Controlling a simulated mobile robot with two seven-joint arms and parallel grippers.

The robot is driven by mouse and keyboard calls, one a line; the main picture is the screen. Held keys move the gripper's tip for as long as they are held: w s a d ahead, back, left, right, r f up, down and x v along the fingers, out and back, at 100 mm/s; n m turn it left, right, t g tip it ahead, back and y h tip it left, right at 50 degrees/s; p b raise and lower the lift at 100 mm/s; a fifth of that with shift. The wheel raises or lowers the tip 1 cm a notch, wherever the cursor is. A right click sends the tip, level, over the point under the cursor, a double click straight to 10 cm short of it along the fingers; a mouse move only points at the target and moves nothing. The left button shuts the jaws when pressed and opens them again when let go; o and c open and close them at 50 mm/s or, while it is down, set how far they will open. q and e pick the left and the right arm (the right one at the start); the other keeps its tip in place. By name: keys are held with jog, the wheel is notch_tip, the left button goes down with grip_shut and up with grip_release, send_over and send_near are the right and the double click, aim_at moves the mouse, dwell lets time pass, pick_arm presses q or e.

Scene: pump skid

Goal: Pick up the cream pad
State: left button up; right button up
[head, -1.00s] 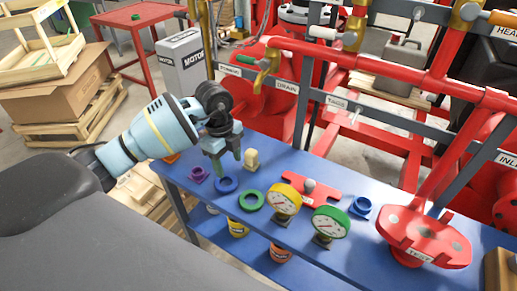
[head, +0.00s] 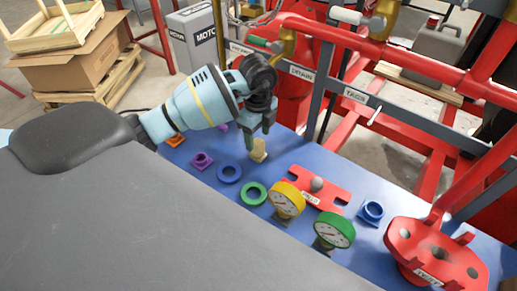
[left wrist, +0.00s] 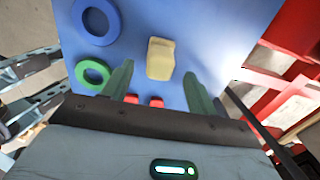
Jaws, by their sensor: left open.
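The cream pad (head: 259,151) is a small cream-coloured block on the blue bench top (head: 218,198), partly hidden by my left gripper in the head view. My left gripper (head: 258,138) is open and empty, pointing down right at the pad. In the left wrist view the left gripper (left wrist: 157,82) shows its two green fingers spread wide. I cannot tell the exact height of the tips over the bench. My right gripper is not in view.
Near the pad lie a blue ring (head: 229,173), a green ring (head: 254,194) and a purple part (head: 202,160). Yellow (head: 287,200) and green (head: 334,229) gauges and a red plate (head: 312,187) stand to the right. Red pipework (head: 350,48) runs behind the bench.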

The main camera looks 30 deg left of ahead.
aim_at(258, 141)
pick_arm(q)
jog(key=shift+f, duration=2.55)
jog(key=c, duration=1.1)
jog(key=shift+o, duration=0.2)
jog(key=shift+r, duration=0.15)
